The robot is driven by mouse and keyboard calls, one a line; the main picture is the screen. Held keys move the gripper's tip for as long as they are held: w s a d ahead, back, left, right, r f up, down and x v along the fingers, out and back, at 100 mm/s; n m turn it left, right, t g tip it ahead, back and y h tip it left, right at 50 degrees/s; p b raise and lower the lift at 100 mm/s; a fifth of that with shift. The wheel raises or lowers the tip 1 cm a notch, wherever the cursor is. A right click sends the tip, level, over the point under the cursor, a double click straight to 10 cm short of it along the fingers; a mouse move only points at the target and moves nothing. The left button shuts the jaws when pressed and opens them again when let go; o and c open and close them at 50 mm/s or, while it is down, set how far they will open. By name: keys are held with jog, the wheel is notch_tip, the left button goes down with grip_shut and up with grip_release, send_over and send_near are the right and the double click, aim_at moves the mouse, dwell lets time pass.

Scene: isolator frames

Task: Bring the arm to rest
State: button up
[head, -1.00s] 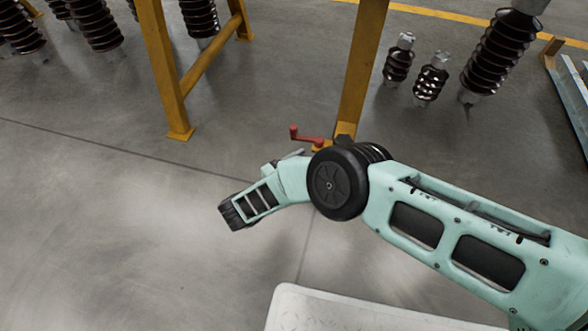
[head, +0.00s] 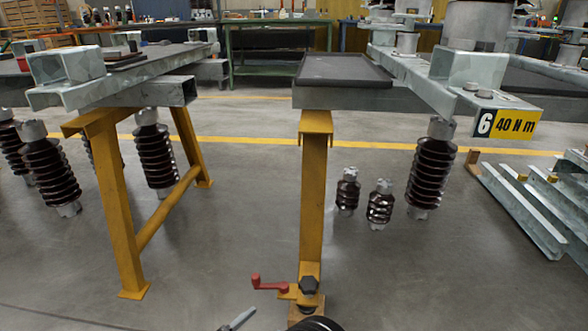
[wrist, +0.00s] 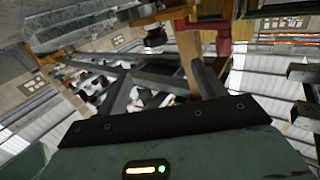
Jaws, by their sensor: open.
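My gripper (wrist: 165,82) shows in the wrist view as a teal body with a dark cross bar and grey fingers apart from each other. It is open, and I see nothing held between the fingers. In the head view only a black round joint of my arm and a thin grey piece beside it show at the bottom edge. The rest of my arm is out of that view.
A yellow post (head: 313,200) with a red crank (head: 268,283) at its foot stands just beyond my arm. A yellow trestle (head: 122,210) stands left. Steel frames (head: 345,97) lie on top.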

jog(key=w+a+r+n+y+p, duration=0.1)
jog(key=w+a+r+n+y, duration=0.1)
jog(key=w+a+r+y, duration=0.5)
jog(key=w+a+r+n+y+p, duration=0.1)
jog(key=w+a+r+n+y, duration=0.1)
jog(key=w+a+r+y, duration=0.5)
jog(key=s+a+r+n+g+y+p, duration=0.1)
jog(key=s+r+n+g+y, duration=0.15)
jog(key=r, duration=0.55)
jog(key=s+r+n+g+y, duration=0.1)
jog(key=s+r+n+y, duration=0.15)
jog(key=r, duration=0.65)
jog(key=s+d+r+n+g+p, duration=0.1)
jog(key=s+d+r+n+g, duration=0.5)
jog(key=s+d, duration=0.35)
jog(key=s+d+r+g+h+p, duration=0.1)
jog(key=s+d+g+h, duration=0.1)
jog(key=s+d, duration=0.6)
jog(key=s+d+r+g+h+p, duration=0.1)
jog(key=s+d+h+p, duration=0.15)
jog(key=d, duration=0.95)
jog(key=s+d+r+g+h, duration=0.1)
jog(key=s+d+g+h, duration=0.15)
jog(key=s+d, duration=0.6)
notch_tip(320, 180, up, 36)
jog(key=w+d+t+p, duration=0.1)
jog(key=w+p, duration=0.1)
jog(key=p, duration=3.4)
jog(key=shift+w+d+r+p, duration=0.15)
jog(key=shift+d+p, duration=0.2)
